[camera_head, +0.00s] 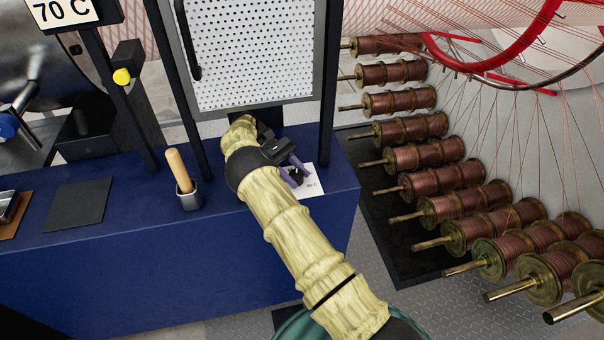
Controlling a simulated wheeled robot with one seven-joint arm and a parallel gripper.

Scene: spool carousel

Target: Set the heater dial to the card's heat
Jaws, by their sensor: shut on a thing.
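A sign card (64,12) at the top left reads "70 C". A white plate (313,186) with small print, too small to read surely, lies on the right end of the blue bench.
The blue bench (120,245) carries a wooden-handled tool in a metal cup (188,198) and a dark mat (78,205). A perforated panel (250,55) stands behind my gripper. Several copper spools (420,155) line the right side, below a red wheel (500,50).

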